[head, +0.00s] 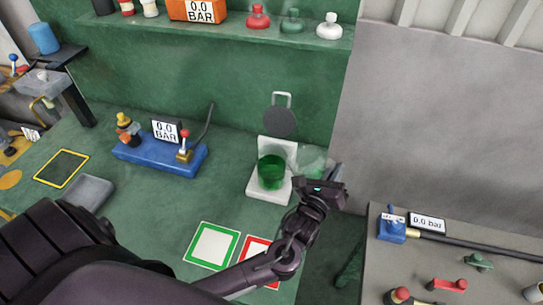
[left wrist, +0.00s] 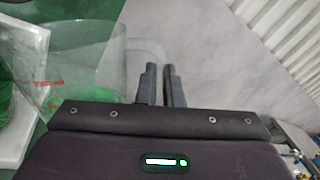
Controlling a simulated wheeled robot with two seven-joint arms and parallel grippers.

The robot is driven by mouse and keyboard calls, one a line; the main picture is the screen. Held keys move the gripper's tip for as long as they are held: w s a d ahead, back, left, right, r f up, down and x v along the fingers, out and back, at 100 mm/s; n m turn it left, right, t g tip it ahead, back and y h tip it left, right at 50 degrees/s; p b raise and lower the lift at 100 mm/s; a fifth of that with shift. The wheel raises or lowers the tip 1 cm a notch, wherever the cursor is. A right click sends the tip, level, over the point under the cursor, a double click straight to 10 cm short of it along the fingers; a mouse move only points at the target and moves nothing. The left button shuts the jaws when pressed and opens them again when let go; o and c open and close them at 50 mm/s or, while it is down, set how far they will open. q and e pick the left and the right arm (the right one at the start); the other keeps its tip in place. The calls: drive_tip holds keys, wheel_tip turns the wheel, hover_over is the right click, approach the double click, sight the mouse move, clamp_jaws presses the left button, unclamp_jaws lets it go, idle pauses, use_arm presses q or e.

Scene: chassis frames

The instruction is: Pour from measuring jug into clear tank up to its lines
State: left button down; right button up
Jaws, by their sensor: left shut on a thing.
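The clear tank (head: 271,172) holds green liquid and stands on a white stand (head: 267,190) in the head view. The tank shows at the left edge of the left wrist view (left wrist: 28,70), with red marks on its wall; I cannot read the level against them. The clear measuring jug (head: 312,157) is just right of the tank, close beside it, and its wall shows in the left wrist view (left wrist: 95,60). My left gripper (head: 322,188) is shut on the jug, apparently at its handle. My right gripper is not in view.
A dark round plate (head: 280,122) rises behind the stand. A blue gauge unit (head: 160,152) stands to the left. Green-framed (head: 212,245) and red-framed (head: 258,252) squares lie at the front. A gap separates this bench from the grey bench (head: 470,240) at right.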

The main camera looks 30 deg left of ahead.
use_arm(q)
drive_tip(key=d+f+m+b, duration=0.1)
drive_tip(key=d+f+m, duration=0.3)
drive_tip(key=f, duration=0.4)
drive_tip(key=shift+d+f+m, duration=0.25)
drive_tip(key=shift+f+m, duration=0.05)
drive_tip(key=shift+m, duration=0.6)
drive_tip(key=shift+r, duration=0.1)
idle(0.6)
wheel_tip(320, 180, up, 5)
drive_tip(key=p, duration=0.5)
